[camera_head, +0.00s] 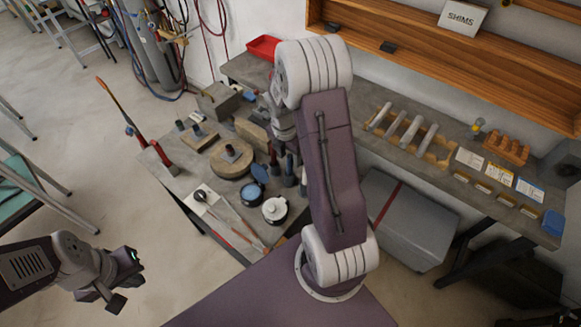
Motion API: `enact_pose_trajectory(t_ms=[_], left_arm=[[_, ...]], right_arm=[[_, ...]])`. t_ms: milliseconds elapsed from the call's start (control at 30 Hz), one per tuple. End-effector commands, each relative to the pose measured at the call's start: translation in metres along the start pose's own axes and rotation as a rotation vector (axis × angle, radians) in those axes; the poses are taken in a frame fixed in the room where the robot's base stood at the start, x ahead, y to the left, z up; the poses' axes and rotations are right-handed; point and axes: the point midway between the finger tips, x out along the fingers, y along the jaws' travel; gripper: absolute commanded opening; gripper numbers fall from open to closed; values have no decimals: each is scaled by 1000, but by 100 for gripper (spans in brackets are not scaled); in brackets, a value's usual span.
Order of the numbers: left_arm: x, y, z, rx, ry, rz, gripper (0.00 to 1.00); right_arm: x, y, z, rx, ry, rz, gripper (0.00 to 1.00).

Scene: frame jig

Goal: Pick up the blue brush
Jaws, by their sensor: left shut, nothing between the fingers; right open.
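I cannot pick out the blue brush for certain. Several dark, narrow upright pieces, one bluish (289,172), stand at the right end of the near bench, partly behind my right arm. My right gripper (287,150) hangs at these pieces, largely hidden by my own arm; its fingers are hard to separate from them, and no held object shows. My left gripper (118,277) is shut and empty at the lower left, over the floor and away from the bench.
The bench (185,183) holds a blue-lidded tin (252,194), a white-lidded pot (274,210), a round wooden block (231,160) and a red-handled tool (162,156). A grey bin (405,220) stands below.

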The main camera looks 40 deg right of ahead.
Motion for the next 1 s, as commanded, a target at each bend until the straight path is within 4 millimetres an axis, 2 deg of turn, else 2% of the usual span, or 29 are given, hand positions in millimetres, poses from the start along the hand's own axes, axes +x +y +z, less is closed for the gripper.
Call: enact_pose_trajectory(t_ms=[133,400,667,800,833,1000], left_arm=[[-1,0,-1,0,1,0,0],[-6,0,-1,0,1,0,0],[-6,0,-1,0,1,0,0],[-6,0,-1,0,1,0,0],[-6,0,-1,0,1,0,0],[-6,0,-1,0,1,0,0]], right_arm=[[6,0,1,1,1,-1,46],[50,-2,7,1,0,0,46],[54,-2,7,1,-1,2,46],[53,-2,7,1,0,2,7],[53,-2,7,1,0,2,0],[53,-2,7,1,-1,2,0]])
